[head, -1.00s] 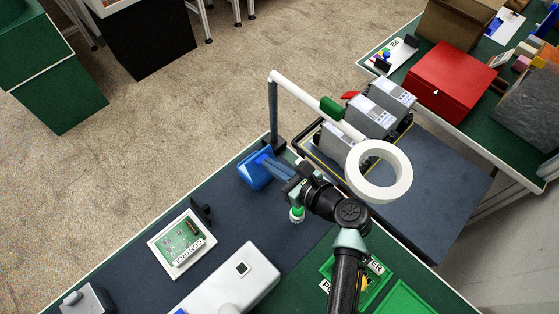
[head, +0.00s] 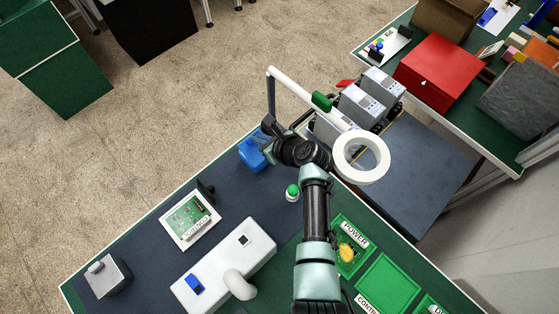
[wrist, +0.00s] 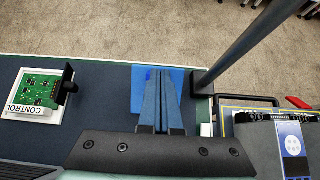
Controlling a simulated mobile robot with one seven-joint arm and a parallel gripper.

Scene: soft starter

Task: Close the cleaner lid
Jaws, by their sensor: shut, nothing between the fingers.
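A small blue box (head: 249,153), which I take to be the cleaner, stands near the far edge of the dark mat. In the wrist view the blue box (wrist: 181,78) shows behind my fingers. My gripper (wrist: 160,72) is shut and empty, with its blue-grey fingertips over the box in that view. In the head view my gripper (head: 265,141) is right at the box, and my wrist covers part of it. The fingers hide the box's middle in the wrist view, so I cannot tell the lid's angle or whether the fingertips touch it.
A lamp post (wrist: 240,43) rises just right of the box, and its white ring (head: 361,157) hangs to the right of my arm. A control board (head: 189,220) lies to the left. A green button (head: 292,192) and a long white device (head: 225,265) are nearer.

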